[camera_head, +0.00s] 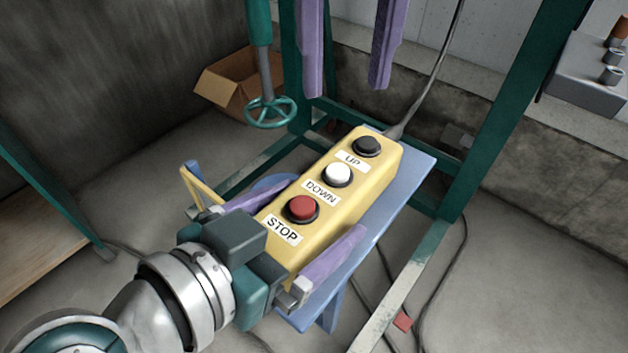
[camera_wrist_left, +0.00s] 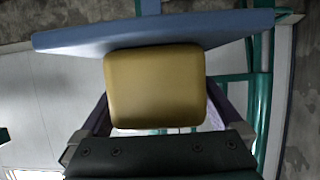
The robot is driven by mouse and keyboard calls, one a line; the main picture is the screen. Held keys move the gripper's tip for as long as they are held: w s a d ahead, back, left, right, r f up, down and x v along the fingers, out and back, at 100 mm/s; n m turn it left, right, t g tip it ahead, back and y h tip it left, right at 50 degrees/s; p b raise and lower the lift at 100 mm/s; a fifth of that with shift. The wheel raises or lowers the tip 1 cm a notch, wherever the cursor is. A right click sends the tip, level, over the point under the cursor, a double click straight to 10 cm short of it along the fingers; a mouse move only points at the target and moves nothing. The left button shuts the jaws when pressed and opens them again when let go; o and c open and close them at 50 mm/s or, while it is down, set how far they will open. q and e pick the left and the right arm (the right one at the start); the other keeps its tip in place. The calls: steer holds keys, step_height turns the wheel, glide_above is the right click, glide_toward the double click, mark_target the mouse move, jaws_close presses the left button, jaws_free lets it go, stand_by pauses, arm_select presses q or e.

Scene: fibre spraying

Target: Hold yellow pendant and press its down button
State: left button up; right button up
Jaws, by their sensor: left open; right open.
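The yellow pendant (camera_head: 345,215) lies on a blue stool, its black UP button (camera_head: 367,146), white DOWN button (camera_head: 337,174) and red STOP button (camera_head: 303,209) facing up. My left gripper (camera_head: 327,207) is open, with its purple fingers along both sides of the pendant's near, STOP end. In the left wrist view the pendant's end face (camera_wrist_left: 155,85) sits between the fingers; contact is not clear. My right gripper (camera_head: 346,90) is open and empty at the top of the head view, its two purple fingers pointing down, above and beyond the pendant's UP end. Its palm is out of view.
The blue stool top (camera_head: 408,185) stands inside a green frame (camera_head: 500,110). A green handwheel (camera_head: 270,112) and a cardboard box (camera_head: 222,85) are behind on the left. A cable (camera_head: 437,75) rises from the pendant's far end. More cables lie on the floor at right.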

arm_select(q)
steer(key=shift+w+d+f, duration=0.15)
steer(key=shift+w+d, duration=0.1)
steer(key=shift+w, duration=0.05)
steer(key=shift+c, duration=0.2)
steer(key=c, duration=1.5)
jaws_close()
arm_select(e)
jaws_close()
stand_by(0.5)
